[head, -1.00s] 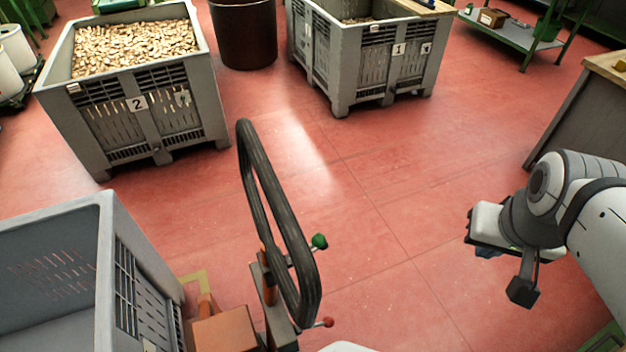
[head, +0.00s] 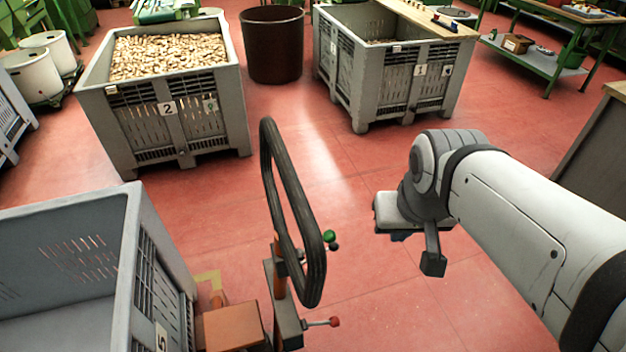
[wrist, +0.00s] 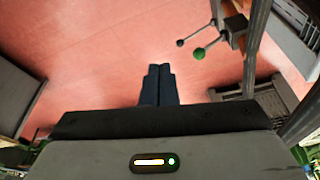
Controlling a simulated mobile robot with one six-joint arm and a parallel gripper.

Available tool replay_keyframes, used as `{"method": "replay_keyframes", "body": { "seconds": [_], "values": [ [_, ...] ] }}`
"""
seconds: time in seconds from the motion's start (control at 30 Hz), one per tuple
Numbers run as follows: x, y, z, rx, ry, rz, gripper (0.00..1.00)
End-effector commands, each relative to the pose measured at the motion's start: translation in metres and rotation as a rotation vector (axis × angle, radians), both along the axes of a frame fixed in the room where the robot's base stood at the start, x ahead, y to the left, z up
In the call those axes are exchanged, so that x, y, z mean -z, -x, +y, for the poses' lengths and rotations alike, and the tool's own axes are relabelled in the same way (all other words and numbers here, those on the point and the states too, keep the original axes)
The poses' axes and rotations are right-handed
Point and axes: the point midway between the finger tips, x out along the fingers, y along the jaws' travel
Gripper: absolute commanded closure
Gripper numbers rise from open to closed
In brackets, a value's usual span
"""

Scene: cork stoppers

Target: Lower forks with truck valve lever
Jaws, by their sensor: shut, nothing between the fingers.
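The truck shows a black loop handle (head: 292,215) and an orange body (head: 230,326) at the lower middle of the head view. Beside the handle are a green-knobbed lever (head: 329,236), a dark knob (head: 334,247) and a red-knobbed lever (head: 334,321). I cannot tell which one is the valve lever. The green knob (wrist: 199,54) and a dark knob (wrist: 180,43) also show in the wrist view, ahead and right of my gripper (wrist: 158,84). My gripper is shut and empty, apart from the levers. In the head view it is right of the handle. The forks are hidden.
A grey crate marked 5 (head: 140,260) stands left of the truck. Crate 2 (head: 165,115), full of corks, a brown bin (head: 274,50) and crate 1 (head: 390,75) stand behind. A bench (head: 600,140) is at the right. Open red floor (head: 370,180) lies between.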

Motion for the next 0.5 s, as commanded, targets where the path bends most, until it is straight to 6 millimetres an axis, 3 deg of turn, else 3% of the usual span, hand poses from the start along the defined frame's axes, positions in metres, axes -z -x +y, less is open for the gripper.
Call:
{"method": "replay_keyframes", "body": {
  "seconds": [0.13, 0.27, 0.5],
  "values": [
    [0.000, -0.005, 0.003, -0.036, 0.002, 0.012, 1.00],
    [0.000, -0.024, 0.005, -0.200, 0.008, 0.057, 1.00],
    [0.013, -0.092, 0.049, -0.770, -0.007, 0.161, 1.00]
  ]
}}
